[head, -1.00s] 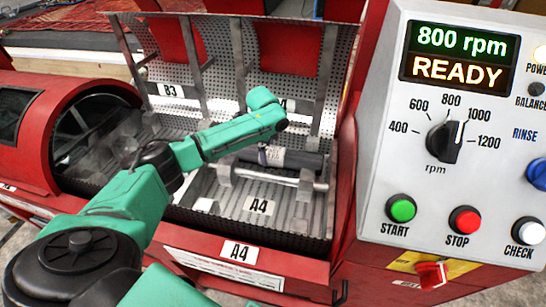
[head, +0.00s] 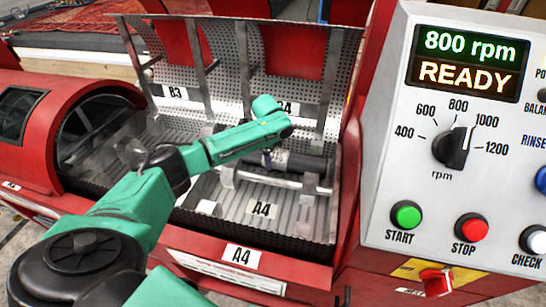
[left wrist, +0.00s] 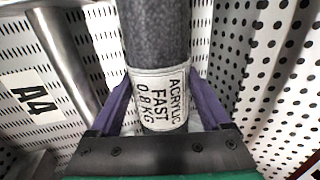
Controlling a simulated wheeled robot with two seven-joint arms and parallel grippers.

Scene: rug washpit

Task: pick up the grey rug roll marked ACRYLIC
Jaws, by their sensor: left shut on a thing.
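The grey rug roll (head: 303,164) lies in the right-hand A4 bay of the open machine, behind a metal bar. In the left wrist view the roll (left wrist: 157,35) runs up the picture, with a white label (left wrist: 158,97) reading ACRYLIC FAST 0.8 KG. My left gripper (left wrist: 160,108) is shut on the roll at the label, with a purple finger on each side. In the head view the left gripper (head: 267,158) is at the roll's left end, partly hidden by my arm. I cannot tell whether the roll is clear of its bay. My right gripper is not in view.
The metal bar (head: 283,181) crosses the bay in front of the roll. Perforated walls (head: 235,90) and upright struts stand behind. A control panel (head: 470,200) reading 800 rpm READY stands close on the right. A red drum housing (head: 50,135) is at left.

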